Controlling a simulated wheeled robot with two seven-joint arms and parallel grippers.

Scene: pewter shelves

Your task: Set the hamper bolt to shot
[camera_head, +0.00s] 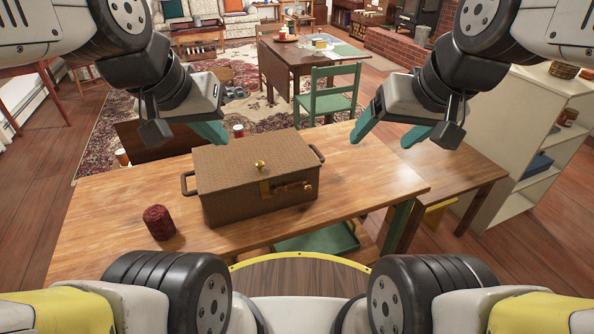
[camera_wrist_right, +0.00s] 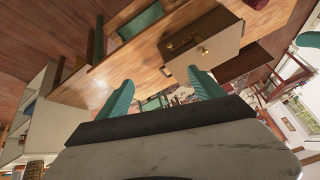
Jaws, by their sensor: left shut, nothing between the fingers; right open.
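The hamper (camera_head: 235,165) is a brown woven box with a lid, a brass knob on top and a dark handle at each end. It stands on the wooden table. Its bolt (camera_head: 290,188) is a brass bar with a small knob on the front face; I cannot tell its exact position. My left gripper (camera_head: 212,133) is shut and empty, behind the hamper's far edge. My right gripper (camera_head: 386,138) is open and empty, to the right of the hamper and apart from it. The hamper also shows in the right wrist view (camera_wrist_right: 212,38), beyond my open fingers.
A dark red candle (camera_head: 159,222) stands on the table (camera_head: 365,190), left of the hamper. The table right of the hamper is clear. A green chair (camera_head: 333,95) stands behind the table. A pale shelf unit (camera_head: 510,140) is at the right.

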